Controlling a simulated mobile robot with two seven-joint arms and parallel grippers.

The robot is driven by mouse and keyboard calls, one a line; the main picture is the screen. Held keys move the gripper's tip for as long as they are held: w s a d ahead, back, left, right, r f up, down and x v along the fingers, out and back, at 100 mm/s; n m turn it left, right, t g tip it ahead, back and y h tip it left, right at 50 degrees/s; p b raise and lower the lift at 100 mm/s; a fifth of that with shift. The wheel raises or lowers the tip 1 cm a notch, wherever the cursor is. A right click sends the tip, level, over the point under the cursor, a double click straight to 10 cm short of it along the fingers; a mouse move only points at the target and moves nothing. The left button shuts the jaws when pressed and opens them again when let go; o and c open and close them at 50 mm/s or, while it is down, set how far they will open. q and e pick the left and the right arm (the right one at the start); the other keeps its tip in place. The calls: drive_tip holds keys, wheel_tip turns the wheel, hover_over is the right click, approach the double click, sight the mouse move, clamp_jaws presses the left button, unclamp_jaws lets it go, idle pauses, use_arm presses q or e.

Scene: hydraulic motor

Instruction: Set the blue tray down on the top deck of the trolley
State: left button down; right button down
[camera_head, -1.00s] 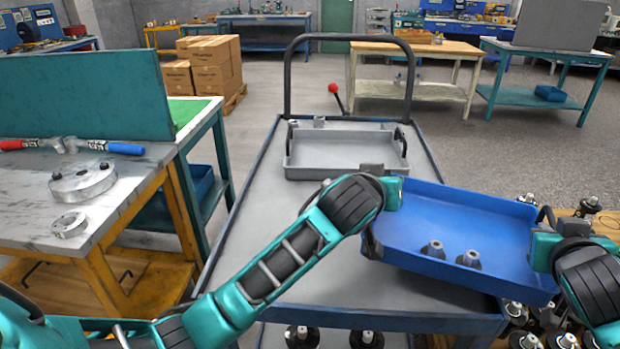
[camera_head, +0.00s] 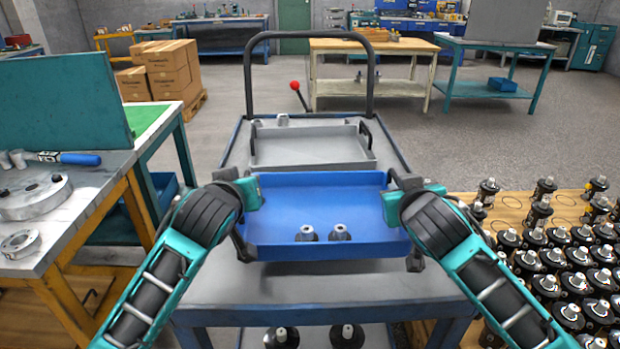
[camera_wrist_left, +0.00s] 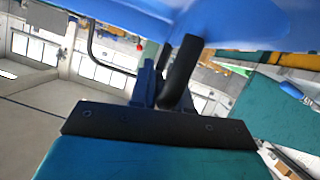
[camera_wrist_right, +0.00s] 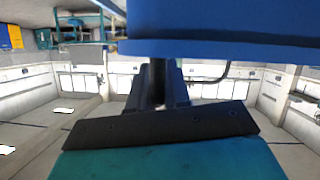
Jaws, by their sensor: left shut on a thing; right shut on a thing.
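The blue tray (camera_head: 315,200) is held level between my two grippers, over the near part of the trolley's top deck (camera_head: 290,286). Two grey fittings (camera_head: 322,233) stand in it near its front edge. My left gripper (camera_head: 240,192) is shut on the tray's left handle, a dark bar (camera_wrist_left: 181,72) in the left wrist view. My right gripper (camera_head: 402,190) is shut on the right handle, seen also in the right wrist view (camera_wrist_right: 157,82).
A grey tray (camera_head: 310,148) sits on the far part of the deck, below the trolley's push handle (camera_head: 310,36). A workbench (camera_head: 75,215) with metal parts stands at left. Many dark motor parts (camera_head: 560,255) stand on a wooden surface at right.

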sight(247, 219)
use_arm(q)
drive_tip(key=shift+w+a, duration=0.1)
drive_tip(key=shift+a, duration=0.25)
use_arm(e)
drive_tip(key=shift+w+d+f, duration=0.1)
drive_tip(key=shift+d, duration=0.15)
